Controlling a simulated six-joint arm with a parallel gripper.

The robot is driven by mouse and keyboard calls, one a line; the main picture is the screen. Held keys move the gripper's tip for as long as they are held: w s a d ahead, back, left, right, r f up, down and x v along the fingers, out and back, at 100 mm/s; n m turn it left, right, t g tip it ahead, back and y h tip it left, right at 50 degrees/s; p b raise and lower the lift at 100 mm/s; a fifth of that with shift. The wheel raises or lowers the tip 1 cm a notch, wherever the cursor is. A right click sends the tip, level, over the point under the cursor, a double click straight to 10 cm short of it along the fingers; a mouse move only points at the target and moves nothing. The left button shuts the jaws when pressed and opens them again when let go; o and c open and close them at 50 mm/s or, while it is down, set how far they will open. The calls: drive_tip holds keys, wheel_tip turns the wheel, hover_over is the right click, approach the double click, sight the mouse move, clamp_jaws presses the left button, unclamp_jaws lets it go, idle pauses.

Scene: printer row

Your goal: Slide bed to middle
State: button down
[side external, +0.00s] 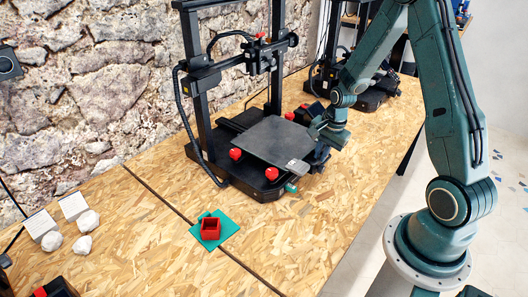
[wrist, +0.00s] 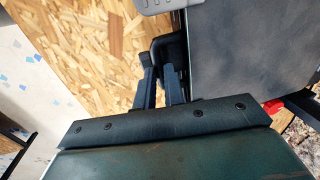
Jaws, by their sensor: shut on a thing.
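The printer bed (side external: 268,139) is a flat dark grey plate on the near black printer, with a light grey tab (side external: 296,166) at its front edge. Red knobs show at its corners. The bed (wrist: 232,45) fills the upper right of the wrist view, with the tab at the top. My gripper (side external: 317,153) is at the bed's right-hand edge, close to the tab. In the wrist view its two fingers (wrist: 161,82) are close together on a black part along the bed's edge. The exact contact is partly hidden.
The printer's upright frame (side external: 196,75) stands behind the bed. A second printer (side external: 365,90) is farther back. A red box (side external: 211,229) sits on a teal plate (side external: 228,235) in front. White lumps (side external: 82,245) and cards lie at left. The board is clear between.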

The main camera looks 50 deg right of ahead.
sight(297, 146)
drive_tip(key=w, duration=0.8)
drive_tip(key=shift+w, duration=0.35)
drive_tip(key=c, duration=1.5)
unclamp_jaws()
drive_tip(key=shift+r, duration=0.1)
drive_tip(key=r, duration=0.4)
drive_tip(key=s+r, duration=0.1)
drive_tip(key=r, duration=0.4)
drive_tip(key=s+r, duration=0.1)
drive_tip(key=r, duration=0.3)
drive_tip(key=shift+s+r, duration=0.25)
drive_tip(key=shift+r, duration=0.1)
